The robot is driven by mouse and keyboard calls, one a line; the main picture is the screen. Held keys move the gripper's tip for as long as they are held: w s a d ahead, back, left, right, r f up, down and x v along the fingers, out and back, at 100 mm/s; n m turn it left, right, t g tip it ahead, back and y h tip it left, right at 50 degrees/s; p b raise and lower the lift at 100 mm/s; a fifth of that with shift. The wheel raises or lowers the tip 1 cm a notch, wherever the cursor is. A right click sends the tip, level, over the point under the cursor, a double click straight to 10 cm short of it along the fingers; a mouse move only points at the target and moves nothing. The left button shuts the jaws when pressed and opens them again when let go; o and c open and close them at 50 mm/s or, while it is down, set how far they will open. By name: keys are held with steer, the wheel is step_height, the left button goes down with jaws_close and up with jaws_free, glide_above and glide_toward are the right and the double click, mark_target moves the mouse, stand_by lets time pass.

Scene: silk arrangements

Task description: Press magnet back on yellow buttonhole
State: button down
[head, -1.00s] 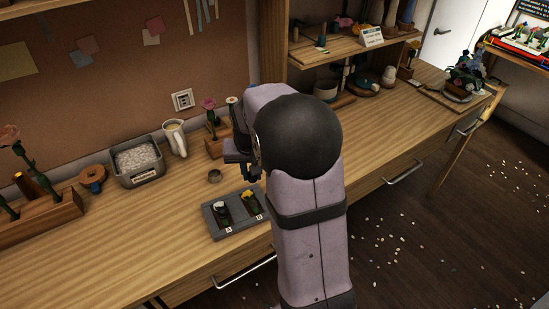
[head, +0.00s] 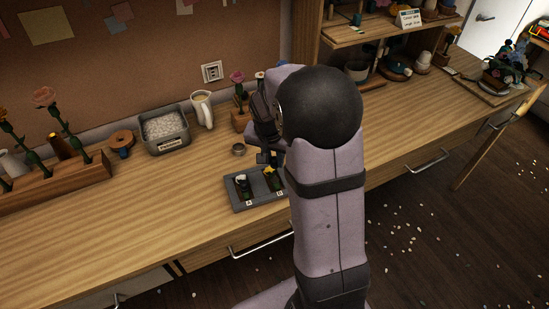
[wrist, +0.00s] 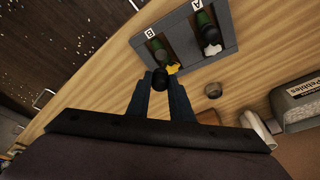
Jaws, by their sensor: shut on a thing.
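The yellow buttonhole (head: 270,170) lies in the right slot of a grey two-slot tray (head: 258,192) on the bench. In the wrist view its yellow bloom (wrist: 173,68) shows at the end of the slot marked B, with green stem wrap beyond. My gripper (head: 268,157) is low over that bloom. In the wrist view my gripper (wrist: 160,84) is shut on a small dark round piece, which looks like the magnet back (wrist: 160,76). The piece appears beside and partly over the bloom; whether they touch I cannot tell. A white buttonhole (wrist: 211,46) lies in slot A.
A small round metal dish (head: 238,149) stands behind the tray. A pebble tin (head: 165,130), a cream mug (head: 202,108) and a wooden flower stand (head: 60,182) are along the back. The bench left of the tray is clear.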

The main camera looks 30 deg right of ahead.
mark_target(275, 178)
steer(key=shift+f+b, duration=2.45)
steer(key=shift+f, duration=0.75)
steer(key=shift+f+b, duration=0.3)
steer(key=shift+b, duration=0.1)
steer(key=c, duration=1)
jaws_free()
steer(key=shift+r, duration=0.15)
steer(key=shift+r+p, duration=2.7)
steer(key=shift+r, duration=0.7)
